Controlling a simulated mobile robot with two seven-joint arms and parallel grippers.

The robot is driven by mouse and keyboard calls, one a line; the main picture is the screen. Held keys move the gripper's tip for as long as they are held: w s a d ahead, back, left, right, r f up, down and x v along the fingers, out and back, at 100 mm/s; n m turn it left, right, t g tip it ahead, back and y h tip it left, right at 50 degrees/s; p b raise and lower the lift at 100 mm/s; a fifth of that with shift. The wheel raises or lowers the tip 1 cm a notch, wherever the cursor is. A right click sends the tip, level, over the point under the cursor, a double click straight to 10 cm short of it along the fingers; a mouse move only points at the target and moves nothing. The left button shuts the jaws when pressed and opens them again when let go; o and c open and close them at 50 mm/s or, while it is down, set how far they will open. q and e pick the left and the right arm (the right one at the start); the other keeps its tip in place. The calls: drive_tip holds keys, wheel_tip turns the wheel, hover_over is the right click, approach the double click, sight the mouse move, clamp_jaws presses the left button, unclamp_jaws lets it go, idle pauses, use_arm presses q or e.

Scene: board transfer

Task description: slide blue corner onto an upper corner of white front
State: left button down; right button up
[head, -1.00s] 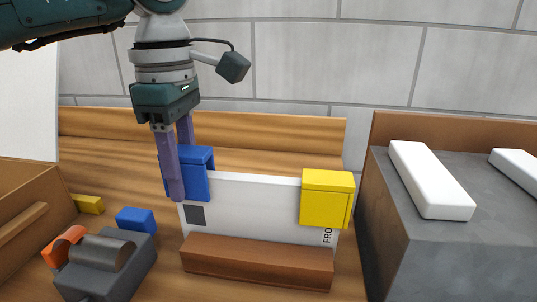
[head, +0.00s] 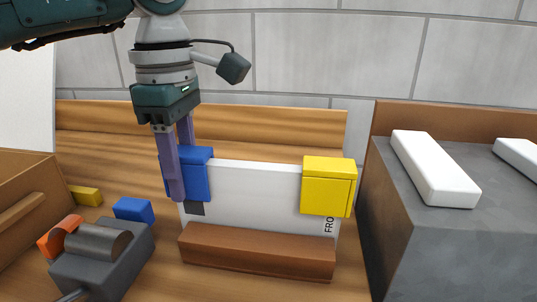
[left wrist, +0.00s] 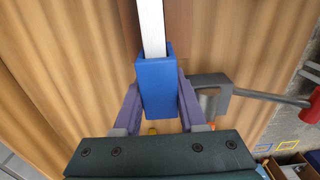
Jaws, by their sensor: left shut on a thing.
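The white front (head: 255,200) stands upright in a brown wooden holder (head: 258,250) on the wooden table. A yellow corner (head: 328,187) sits on its upper right corner in the head view. The blue corner (head: 200,174) is at its upper left corner. My left gripper (head: 180,188) points down and is shut on the blue corner. In the left wrist view the blue corner (left wrist: 156,88) lies between both fingers, and the panel's white edge (left wrist: 152,28) runs into its open end. Whether the blue corner is fully seated is hidden. My right gripper is not in view.
A grey block with a dark cylinder (head: 100,240) and an orange piece (head: 58,235) stands at the front left, near a loose blue block (head: 134,210) and a yellow block (head: 86,195). A grey counter (head: 450,240) with white bars (head: 434,167) stands right.

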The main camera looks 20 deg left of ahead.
use_arm(q)
drive_tip(key=shift+f, duration=0.15)
drive_tip(key=shift+c, duration=2)
unclamp_jaws()
wheel_tip(320, 180, up, 10)
